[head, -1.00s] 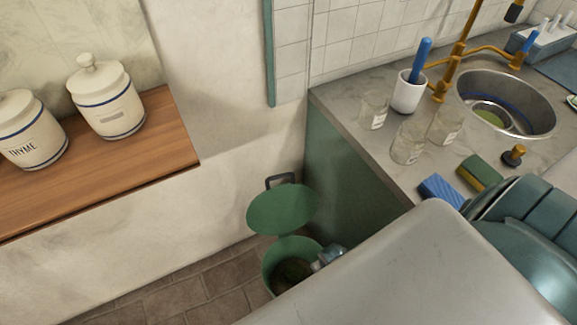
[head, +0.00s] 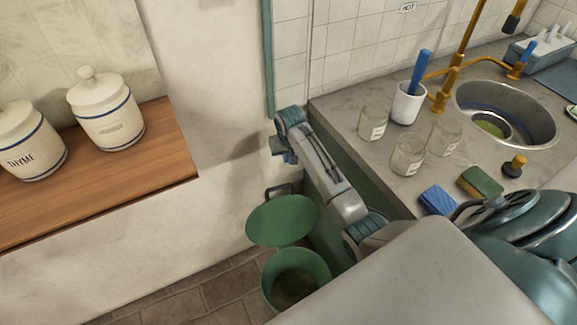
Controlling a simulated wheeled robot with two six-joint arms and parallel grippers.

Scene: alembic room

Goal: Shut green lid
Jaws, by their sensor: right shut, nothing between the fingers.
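The green lid (head: 282,221) stands open, tilted up at the back of a round green bin (head: 318,266) on the floor. A dark handle-like bracket (head: 280,190) shows just behind the lid's upper edge. The bin's mouth is uncovered and its inside looks dark. My right gripper (head: 278,148) is shut and empty. In the picture it is above the lid, apart from it, in front of the plaster wall. My right arm reaches up to it past the lid's right side. My left gripper is out of view.
A grey counter (head: 345,102) with glass jars, a white cup, sponges and a sink (head: 505,112) stands to the right. A wooden shelf (head: 160,160) with white canisters juts out at left. Brick-like floor (head: 190,305) is clear left of the bin.

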